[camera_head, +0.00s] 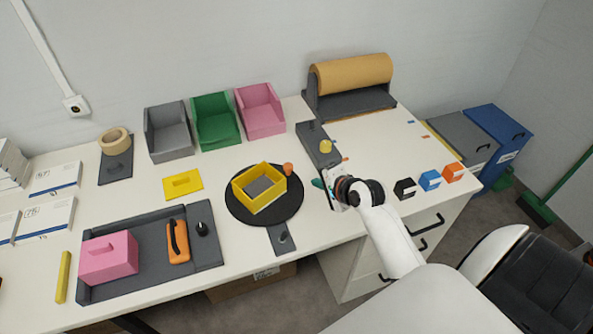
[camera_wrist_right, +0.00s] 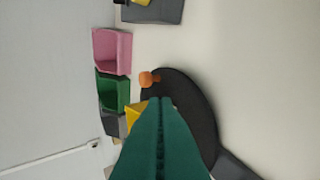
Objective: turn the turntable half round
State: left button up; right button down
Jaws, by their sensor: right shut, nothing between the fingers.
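The turntable is a dark round disc (camera_head: 291,206) near the front middle of the table. A yellow open box (camera_head: 259,196) stands on it, and a small orange knob (camera_head: 288,169) sits at its far right rim. My right gripper (camera_head: 316,184) is just right of the disc with its teal fingers shut and empty. In the right wrist view the shut fingers (camera_wrist_right: 160,100) overlap the disc (camera_wrist_right: 190,100), with the orange knob (camera_wrist_right: 148,78) beside their tips. They hide most of the yellow box (camera_wrist_right: 133,112). I cannot tell contact. My left gripper is not in view.
Grey, green (camera_head: 216,122) and pink bins stand behind. A grey plate (camera_head: 318,146) with a yellow knob lies behind my right gripper. A grey tray (camera_head: 150,285) holds a pink block at left. Black, blue and orange clips (camera_head: 453,173) lie to the right.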

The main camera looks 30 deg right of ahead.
send_near(290, 170)
jog(key=f, duration=0.1)
jog(key=w+f, duration=0.1)
jog(key=f, duration=0.1)
jog(key=shift+w+d+f, duration=0.1)
jog(key=shift+w+f, duration=0.15)
jog(key=shift+w+p, duration=0.35)
jog(key=shift+w, duration=0.9)
jog(key=shift+w+f, duration=0.2)
jog(key=shift+w, duration=0.4)
jog(key=shift+w, duration=0.1)
